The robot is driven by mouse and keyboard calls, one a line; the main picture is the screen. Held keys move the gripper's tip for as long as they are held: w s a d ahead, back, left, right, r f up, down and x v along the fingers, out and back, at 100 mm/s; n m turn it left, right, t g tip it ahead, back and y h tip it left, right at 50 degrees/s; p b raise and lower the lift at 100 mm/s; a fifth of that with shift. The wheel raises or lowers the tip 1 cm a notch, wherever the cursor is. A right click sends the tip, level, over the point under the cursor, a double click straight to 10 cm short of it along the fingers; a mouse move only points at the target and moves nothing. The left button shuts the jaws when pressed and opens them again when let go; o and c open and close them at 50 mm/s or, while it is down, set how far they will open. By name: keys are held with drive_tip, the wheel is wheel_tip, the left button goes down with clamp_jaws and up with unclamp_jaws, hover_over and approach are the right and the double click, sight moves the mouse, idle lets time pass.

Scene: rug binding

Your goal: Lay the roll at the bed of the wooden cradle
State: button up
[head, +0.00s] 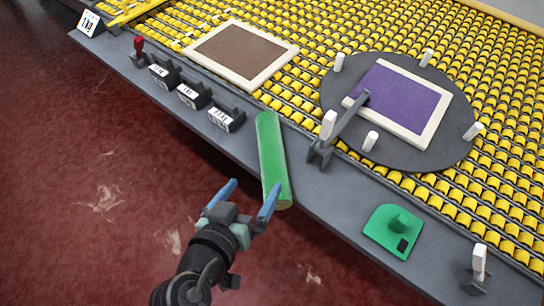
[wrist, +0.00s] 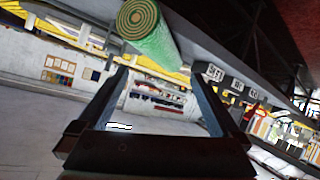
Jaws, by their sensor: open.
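The green roll (head: 271,150) lies on the grey ledge of the table, its near end sticking out past the edge. In the wrist view the end of the roll (wrist: 140,18) shows a spiral, above and beyond the fingers. My gripper (head: 245,198) is open and empty, just off the table's edge near the roll's near end. In the head view its right finger overlaps the roll's lower end; I cannot tell if they touch. The fingers also show in the wrist view (wrist: 157,88). Several dark labelled holders stand left of the roll; I cannot tell if one is the wooden cradle.
One dark labelled holder (head: 226,118) stands closest to the roll. A grey post with an arm (head: 322,148) stands to its right, beside a dark round plate (head: 335,95) with a purple framed rug (head: 398,97). A green pad (head: 393,232) lies at the right. The red floor (head: 90,200) is open.

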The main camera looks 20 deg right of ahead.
sight(267, 158)
drive_tip(key=x, duration=0.6)
drive_tip(key=shift+w+r, duration=0.1)
drive_tip(key=shift+w, duration=0.05)
drive_tip(key=x, duration=0.4)
drive_tip(key=shift+w+a+r, duration=0.1)
drive_tip(key=shift+w+r, duration=0.1)
drive_tip(key=shift+w, duration=0.1)
drive_tip(key=shift+w+d+f, duration=0.25)
drive_tip(key=shift+w+d, duration=0.05)
drive_tip(key=shift+w, duration=0.1)
drive_tip(key=shift+r, duration=0.15)
clamp_jaws()
